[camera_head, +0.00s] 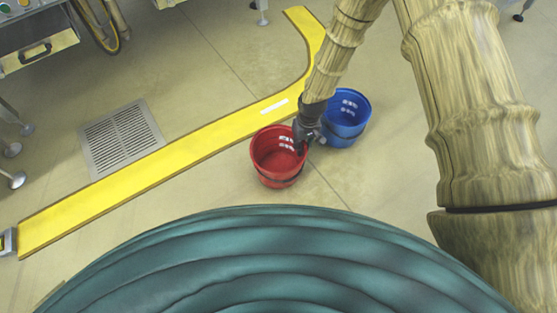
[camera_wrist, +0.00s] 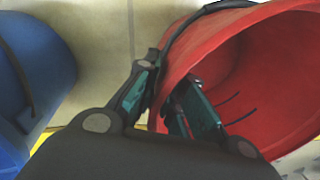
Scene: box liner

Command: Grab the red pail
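The red pail (camera_head: 277,160) stands on the floor in the head view, just beyond the teal rounded surface. My gripper (camera_head: 301,143) is at its right rim, reaching down from above. In the wrist view the red pail (camera_wrist: 268,75) fills the right side, its dark handle along the upper rim. My gripper (camera_wrist: 168,85) straddles the pail's wall, one finger outside and one inside. The fingers lean together and look shut on the wall; the exact contact is partly hidden.
A blue pail (camera_head: 346,118) stands close behind and right of the red one; it also shows in the wrist view (camera_wrist: 38,70). A yellow floor strip (camera_head: 150,178) runs behind the red pail. A floor grate (camera_head: 120,137) lies at left.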

